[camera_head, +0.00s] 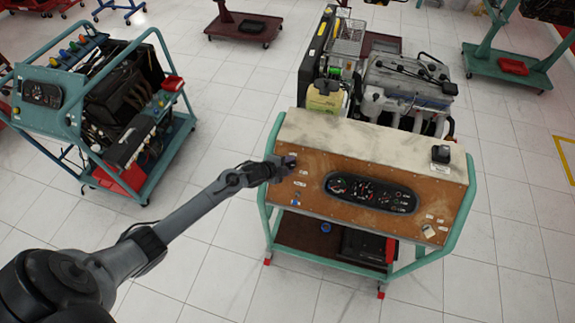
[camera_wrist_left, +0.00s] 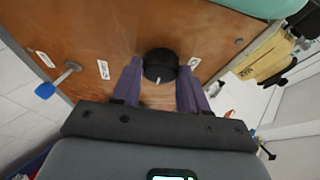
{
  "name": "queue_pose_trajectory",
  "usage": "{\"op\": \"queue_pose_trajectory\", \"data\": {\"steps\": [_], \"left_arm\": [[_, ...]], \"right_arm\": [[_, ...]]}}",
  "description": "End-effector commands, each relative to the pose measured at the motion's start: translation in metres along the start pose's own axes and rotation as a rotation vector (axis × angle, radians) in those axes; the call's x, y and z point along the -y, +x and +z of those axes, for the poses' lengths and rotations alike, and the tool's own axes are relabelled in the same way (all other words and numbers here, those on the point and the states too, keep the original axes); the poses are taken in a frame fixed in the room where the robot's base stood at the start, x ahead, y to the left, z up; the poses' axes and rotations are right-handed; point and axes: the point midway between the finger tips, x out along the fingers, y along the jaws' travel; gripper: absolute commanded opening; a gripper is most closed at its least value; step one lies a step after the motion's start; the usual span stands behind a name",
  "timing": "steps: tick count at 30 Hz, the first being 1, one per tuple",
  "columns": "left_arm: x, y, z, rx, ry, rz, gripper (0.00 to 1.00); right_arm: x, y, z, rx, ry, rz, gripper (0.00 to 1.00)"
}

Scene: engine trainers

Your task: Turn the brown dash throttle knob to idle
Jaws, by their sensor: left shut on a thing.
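The dash panel (camera_head: 311,188) is a brown board on the front of a teal-framed engine trainer. In the left wrist view the throttle knob (camera_wrist_left: 160,63) looks black rather than brown, round, with a small white mark on its lower edge. My left gripper (camera_head: 289,162) is at the panel's upper left and hides the knob in the head view. In the left wrist view its two purple fingers (camera_wrist_left: 160,78) stand on either side of the knob, shut on it. My right gripper is in neither view.
A blue-handled key (camera_wrist_left: 46,89) sticks out of the panel beside the knob. A gauge cluster (camera_head: 370,192) is to the right. A black box (camera_head: 441,154) stands on the pale top. Another engine trainer (camera_head: 110,110) is at left; open tiled floor lies between.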

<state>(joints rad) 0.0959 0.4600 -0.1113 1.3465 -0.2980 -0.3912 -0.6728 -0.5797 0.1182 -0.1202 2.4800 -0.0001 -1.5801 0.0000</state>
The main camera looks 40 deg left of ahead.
Motion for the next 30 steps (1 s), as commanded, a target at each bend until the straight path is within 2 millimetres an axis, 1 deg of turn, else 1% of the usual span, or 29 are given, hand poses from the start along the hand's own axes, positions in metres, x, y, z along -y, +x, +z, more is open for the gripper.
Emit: {"op": "queue_pose_trajectory", "data": {"steps": [8, 30], "left_arm": [[-0.0024, 0.0000, -0.0006, -0.001, -0.194, -0.080, 0.13], [-0.0066, 0.0015, -0.0031, 0.000, -0.845, -0.352, 0.13]], "right_arm": [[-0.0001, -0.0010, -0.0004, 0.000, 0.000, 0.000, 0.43], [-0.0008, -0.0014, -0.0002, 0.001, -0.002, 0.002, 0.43]]}}
